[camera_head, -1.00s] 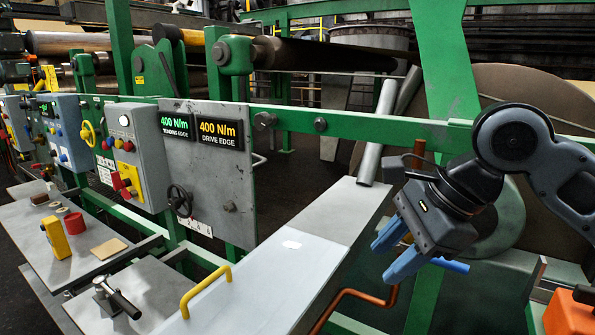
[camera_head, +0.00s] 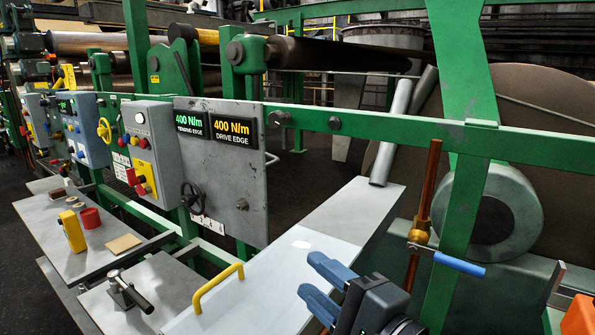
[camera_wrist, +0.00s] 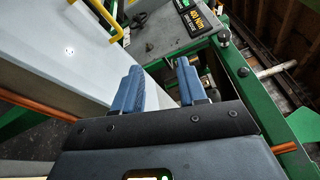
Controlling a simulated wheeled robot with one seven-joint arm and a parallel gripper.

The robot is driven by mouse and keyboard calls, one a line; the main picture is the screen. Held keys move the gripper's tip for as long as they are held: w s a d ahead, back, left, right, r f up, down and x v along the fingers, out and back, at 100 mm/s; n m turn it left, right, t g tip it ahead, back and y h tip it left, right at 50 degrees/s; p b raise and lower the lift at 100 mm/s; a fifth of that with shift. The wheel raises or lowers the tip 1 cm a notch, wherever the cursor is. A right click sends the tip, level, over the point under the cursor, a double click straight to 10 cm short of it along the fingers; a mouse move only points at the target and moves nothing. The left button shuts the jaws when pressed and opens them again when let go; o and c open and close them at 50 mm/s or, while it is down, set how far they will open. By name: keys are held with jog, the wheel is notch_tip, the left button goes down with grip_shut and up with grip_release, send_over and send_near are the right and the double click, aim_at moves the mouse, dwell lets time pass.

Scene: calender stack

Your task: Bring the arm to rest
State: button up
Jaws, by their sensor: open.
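My gripper (camera_head: 325,287) is low at the bottom right of the head view, with two blue fingers pointing left. The fingers are apart, with nothing between them. They appear over or beside the right edge of the pale grey cover (camera_head: 270,285); I cannot tell whether they touch it. In the wrist view my gripper (camera_wrist: 160,85) also shows its two blue fingers spread apart and empty, with the cover (camera_wrist: 70,60) to their left. The lower part of my arm is cut off by the frame.
A yellow handle (camera_head: 218,288) stands on the cover. A copper pipe with a blue lever (camera_head: 459,264) rises by a green post (camera_head: 462,215) at right. A control box (camera_head: 150,150) and handwheel (camera_head: 192,196) are at left. An orange object (camera_head: 580,316) sits bottom right.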

jog(key=s+d+f+n+t+h, duration=0.1)
jog(key=s+d+f+h, duration=0.5)
jog(key=s, duration=0.4)
jog(key=s+d+f+n+t+h, duration=0.1)
jog(key=s+d+f+n+h, duration=0.2)
jog(key=s+f, duration=0.55)
jog(key=s+d+r+n+h, duration=0.1)
jog(key=s+d+n, duration=0.3)
jog(key=s, duration=0.5)
jog(key=s+d+n+g, duration=0.1)
jog(key=s+d+n, duration=0.4)
jog(key=s, duration=0.4)
jog(key=shift+s+d+r+n+g+h, duration=0.2)
jog(key=shift+r+n+g+h, duration=0.1)
jog(key=shift+r+n+h, duration=0.15)
